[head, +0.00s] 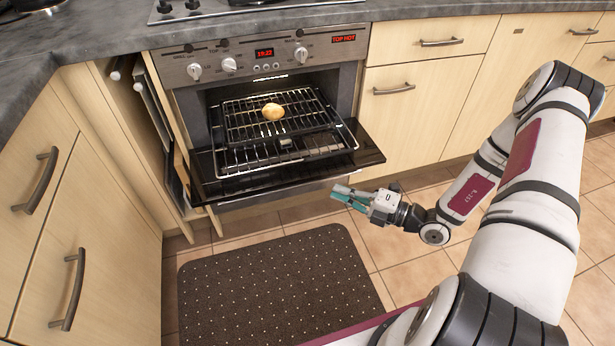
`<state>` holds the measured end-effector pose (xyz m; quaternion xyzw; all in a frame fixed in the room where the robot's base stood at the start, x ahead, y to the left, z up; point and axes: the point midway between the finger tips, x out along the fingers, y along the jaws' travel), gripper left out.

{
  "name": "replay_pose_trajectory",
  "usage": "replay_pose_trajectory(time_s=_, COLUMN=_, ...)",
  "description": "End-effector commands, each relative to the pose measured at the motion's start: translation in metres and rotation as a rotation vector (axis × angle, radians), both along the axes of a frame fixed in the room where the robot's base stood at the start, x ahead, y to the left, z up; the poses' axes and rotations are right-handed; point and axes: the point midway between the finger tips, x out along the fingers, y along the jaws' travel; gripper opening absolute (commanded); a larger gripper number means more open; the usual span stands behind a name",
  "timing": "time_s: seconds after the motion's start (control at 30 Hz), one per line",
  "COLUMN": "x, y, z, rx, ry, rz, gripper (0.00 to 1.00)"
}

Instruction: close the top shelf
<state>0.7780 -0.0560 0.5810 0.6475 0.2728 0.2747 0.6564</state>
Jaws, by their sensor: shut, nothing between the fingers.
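The oven (270,75) stands open, its dark door (370,150) folded down. A wire top shelf (245,122) shows in the oven mouth, with a small round golden-brown food item (273,111) on it. This shelf reaches out toward the front; how far it is pulled out is hard to tell. A lower wire rack (235,163) shows beneath it, over the open door. My gripper (342,196) is shut and empty, with teal fingers pointing left. It is in front of the oven, near the door's right front corner in the picture, and apart from the shelf.
A dotted brown mat (275,290) lies on the tiled floor before the oven. Wooden drawers and cupboards with handles (394,89) flank the oven. A narrow pull-out (150,130) stands open at its left. Tiled floor (400,280) is clear around the mat's right side.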

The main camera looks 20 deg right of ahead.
Motion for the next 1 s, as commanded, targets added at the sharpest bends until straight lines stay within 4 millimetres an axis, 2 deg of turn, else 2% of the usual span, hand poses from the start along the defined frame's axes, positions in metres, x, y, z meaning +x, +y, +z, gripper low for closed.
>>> replay_pose_trajectory(time_s=0.23, x=0.015, y=0.014, z=-0.004, rx=0.013, ry=0.008, rz=-0.010, gripper=0.00)
replay_pose_trajectory(time_s=0.67, x=0.072, y=0.072, z=-0.004, rx=0.012, ry=0.006, rz=-0.007, gripper=0.00)
replay_pose_trajectory(time_s=0.8, x=0.094, y=0.070, z=-0.004, rx=0.008, ry=0.004, rz=-0.010, gripper=0.00)
replay_pose_trajectory(time_s=1.0, x=0.109, y=0.070, z=-0.003, rx=0.010, ry=0.006, rz=-0.010, gripper=0.00)
